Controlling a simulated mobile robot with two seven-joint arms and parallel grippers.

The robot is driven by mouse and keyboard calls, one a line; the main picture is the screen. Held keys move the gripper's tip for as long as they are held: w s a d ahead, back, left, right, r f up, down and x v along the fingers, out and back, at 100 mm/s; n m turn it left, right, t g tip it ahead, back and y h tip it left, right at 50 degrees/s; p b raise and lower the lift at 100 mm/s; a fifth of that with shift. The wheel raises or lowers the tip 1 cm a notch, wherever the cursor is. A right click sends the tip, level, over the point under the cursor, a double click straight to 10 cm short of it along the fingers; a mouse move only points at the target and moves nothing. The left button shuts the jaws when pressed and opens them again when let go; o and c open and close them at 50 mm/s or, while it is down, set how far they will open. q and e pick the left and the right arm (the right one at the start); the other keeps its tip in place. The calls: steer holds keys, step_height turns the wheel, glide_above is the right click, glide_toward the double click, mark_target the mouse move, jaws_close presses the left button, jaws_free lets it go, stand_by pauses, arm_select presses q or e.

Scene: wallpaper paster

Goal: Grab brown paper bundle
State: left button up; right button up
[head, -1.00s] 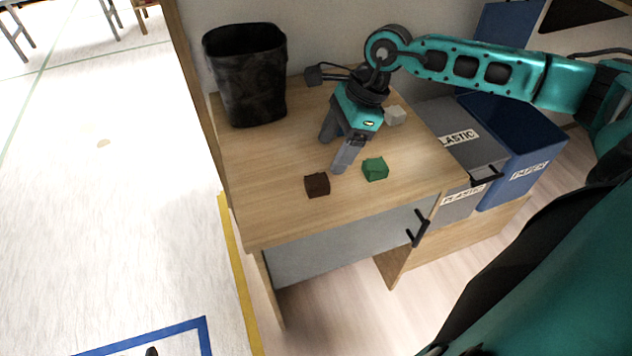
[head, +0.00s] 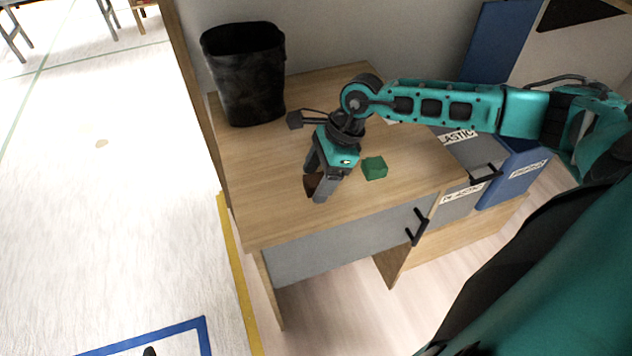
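The brown paper bundle (head: 311,184) is a small dark brown block on the wooden table top, partly hidden by my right gripper. My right gripper (head: 315,184) points down at it from above. Its two grey fingers are spread, one behind the bundle and one in front on the right. The bundle shows between the fingertips, and I see no clear closing on it. My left gripper is not seen.
A green bundle (head: 375,168) lies just right of the gripper. A black bin (head: 245,75) stands at the table's back left. Grey plastic (head: 470,150) and blue paper (head: 525,170) bins stand right of the table (head: 260,215).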

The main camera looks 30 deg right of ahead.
steer(key=c, duration=1)
steer(key=shift+r, duration=0.1)
